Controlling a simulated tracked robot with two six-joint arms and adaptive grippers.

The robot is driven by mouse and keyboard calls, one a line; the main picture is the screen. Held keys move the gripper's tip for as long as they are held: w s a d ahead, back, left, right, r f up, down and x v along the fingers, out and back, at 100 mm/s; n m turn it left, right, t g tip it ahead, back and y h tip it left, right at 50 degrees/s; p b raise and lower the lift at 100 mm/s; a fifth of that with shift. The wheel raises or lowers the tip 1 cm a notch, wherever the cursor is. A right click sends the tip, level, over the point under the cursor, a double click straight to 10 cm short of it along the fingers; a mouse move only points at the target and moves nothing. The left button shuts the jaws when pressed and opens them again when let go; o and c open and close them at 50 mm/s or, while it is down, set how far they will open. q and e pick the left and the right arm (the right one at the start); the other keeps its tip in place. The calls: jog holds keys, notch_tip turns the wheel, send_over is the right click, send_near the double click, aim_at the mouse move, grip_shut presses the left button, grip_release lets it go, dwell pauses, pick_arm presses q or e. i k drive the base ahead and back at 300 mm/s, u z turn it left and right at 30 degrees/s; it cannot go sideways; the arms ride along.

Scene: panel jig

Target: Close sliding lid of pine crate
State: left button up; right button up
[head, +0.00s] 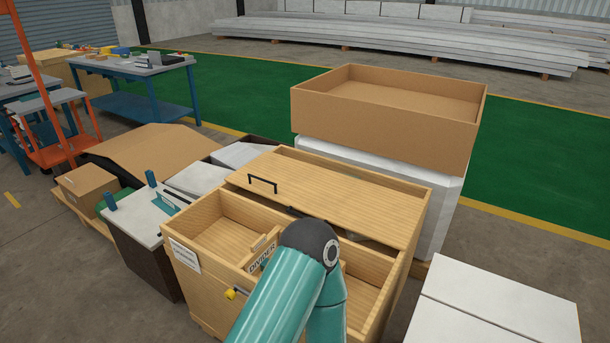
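The pine crate (195,285) stands in the middle foreground, with a paper label on its front wall. Its flat wooden lid (330,195) covers the rear part of the top, and the front part is open. A black bar handle (262,182) stands on the lid near its left end. A divider (262,258) marked "DIVIDER" splits the open front. A teal arm of mine with a dark joint rises from the bottom edge and hides part of the crate's front and right compartment. Neither gripper can be made out. Small dark shapes by the lid's front edge are unclear.
A yellow knob (232,293) is on the crate's front. A large open cardboard box (385,115) stands on white blocks behind the crate. A white-topped box (140,215) stands close on the left, and pale panels (490,310) lie at the lower right.

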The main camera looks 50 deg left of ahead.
aim_at(390, 217)
jog(key=u, duration=0.75)
jog(key=i, duration=0.15)
jog(key=z, duration=2.25)
jog(key=k, duration=2.1)
jog(key=u, duration=1.4)
jog(key=i, duration=1.05)
jog(key=u, duration=0.05)
